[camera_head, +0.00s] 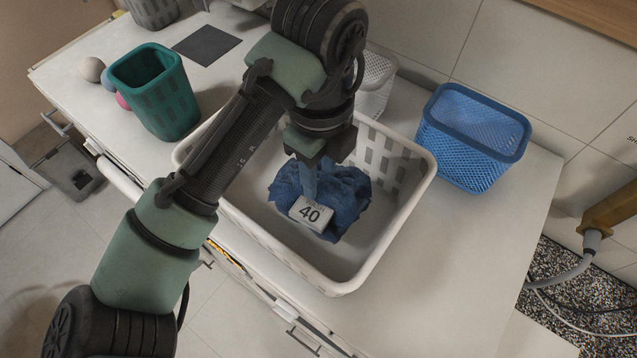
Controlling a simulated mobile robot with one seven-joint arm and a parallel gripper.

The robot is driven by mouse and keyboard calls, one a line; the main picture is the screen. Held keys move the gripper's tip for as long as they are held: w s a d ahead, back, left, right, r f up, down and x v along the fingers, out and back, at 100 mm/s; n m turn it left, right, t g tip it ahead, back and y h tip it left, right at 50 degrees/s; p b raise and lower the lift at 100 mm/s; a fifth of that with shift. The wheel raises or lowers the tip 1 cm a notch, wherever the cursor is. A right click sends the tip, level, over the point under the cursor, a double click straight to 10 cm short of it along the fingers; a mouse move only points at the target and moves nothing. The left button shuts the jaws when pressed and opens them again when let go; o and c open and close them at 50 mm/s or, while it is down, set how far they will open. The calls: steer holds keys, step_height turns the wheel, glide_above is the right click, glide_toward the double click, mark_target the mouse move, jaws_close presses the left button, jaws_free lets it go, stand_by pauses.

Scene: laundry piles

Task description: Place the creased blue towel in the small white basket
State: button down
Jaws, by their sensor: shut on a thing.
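The creased blue towel (345,190) lies crumpled inside a large white basket (350,283) on the counter. My gripper (308,165) is above it, pointing down, and is shut on a raised fold of the towel. Most of the towel still spreads on the basket floor, as far as I can tell. A white block or tag marked 40 (311,212) sits at the towel's front. A smaller white basket (378,78) stands behind the large one; my arm hides its left part, and its inside is mostly hidden.
A teal basket (160,95) stands at left beside several small balls (92,69) and a dark flat square (206,45). A blue mesh basket (470,140) stands at right. A grey basket (152,12) is at the back left. The front right of the counter (460,250) is clear.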

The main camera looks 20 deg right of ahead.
mark_target(319, 179)
step_height(319, 179, down, 3)
steer(key=shift+f+p, duration=0.15)
steer(key=shift+p, duration=0.3)
steer(key=shift+w+f, duration=0.1)
steer(key=shift+f, duration=0.3)
steer(key=shift+f, duration=0.1)
steer(key=c, duration=0.5)
jaws_free()
step_height(319, 179, up, 12)
steer(key=shift+r+b, duration=0.2)
steer(key=shift+b, duration=0.85)
